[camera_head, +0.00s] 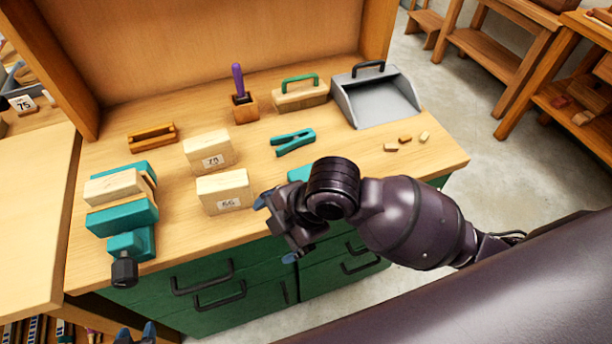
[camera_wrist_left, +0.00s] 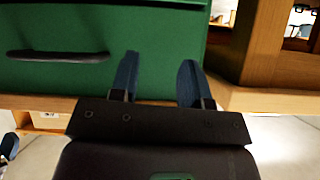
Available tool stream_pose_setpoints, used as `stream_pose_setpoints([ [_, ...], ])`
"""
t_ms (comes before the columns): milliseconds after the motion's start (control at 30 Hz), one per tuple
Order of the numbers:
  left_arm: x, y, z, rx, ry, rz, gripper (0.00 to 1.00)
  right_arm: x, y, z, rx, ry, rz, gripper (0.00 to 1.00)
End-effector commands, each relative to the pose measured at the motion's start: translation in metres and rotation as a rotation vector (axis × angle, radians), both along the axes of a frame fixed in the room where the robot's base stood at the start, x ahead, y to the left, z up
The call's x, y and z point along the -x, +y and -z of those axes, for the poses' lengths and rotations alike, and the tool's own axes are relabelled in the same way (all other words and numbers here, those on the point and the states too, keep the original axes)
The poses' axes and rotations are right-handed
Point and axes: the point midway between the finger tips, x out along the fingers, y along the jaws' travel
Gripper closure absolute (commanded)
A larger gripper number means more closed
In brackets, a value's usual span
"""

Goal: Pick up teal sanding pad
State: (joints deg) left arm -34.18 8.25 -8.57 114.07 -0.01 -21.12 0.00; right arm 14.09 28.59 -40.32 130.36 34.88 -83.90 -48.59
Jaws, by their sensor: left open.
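A flat teal piece (camera_head: 299,174), which looks like the sanding pad, lies on the worktop near its front edge. The wrist of the arm from the right hides much of it. My right gripper (camera_head: 277,229) is just in front of the worktop, apart from the pad, its blue-tipped fingers spread and nothing between them. My left gripper (camera_head: 136,334) shows only as fingertips at the bottom edge of the head view. In the left wrist view it (camera_wrist_left: 155,82) is open and empty, facing the green drawer front (camera_wrist_left: 160,40). The pad does not show there.
A teal vise (camera_head: 125,215) stands at the left, beside numbered wooden blocks (camera_head: 225,190). A teal clamp (camera_head: 293,142), a green-handled block (camera_head: 300,97) and a grey dustpan (camera_head: 378,100) are behind the pad. Small wooden pieces (camera_head: 405,139) lie right. Dark handles (camera_wrist_left: 58,56) project from the drawers.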

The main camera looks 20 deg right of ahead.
Motion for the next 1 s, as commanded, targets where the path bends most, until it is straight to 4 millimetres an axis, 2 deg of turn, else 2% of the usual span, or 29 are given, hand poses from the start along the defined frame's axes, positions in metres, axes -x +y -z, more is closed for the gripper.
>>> stream_pose_setpoints([
  [167, -0.001, 0.000, -0.001, 0.000, -0.001, 0.000, 0.57, -0.011, 0.010, -0.005, 0.113, -0.088, -0.342, 0.00],
  [367, 0.000, 0.000, -0.001, 0.000, -0.001, 0.000, 0.57, -0.026, 0.003, -0.008, 0.247, -0.147, -0.676, 0.00],
  [700, 0.005, 0.000, 0.002, 0.001, 0.010, -0.003, 0.57, -0.071, -0.043, -0.027, 0.456, -0.168, -1.084, 0.00],
  [1000, 0.006, 0.000, 0.003, 0.001, 0.012, -0.004, 0.57, -0.109, -0.087, -0.059, 0.562, -0.147, -1.271, 0.00],
])
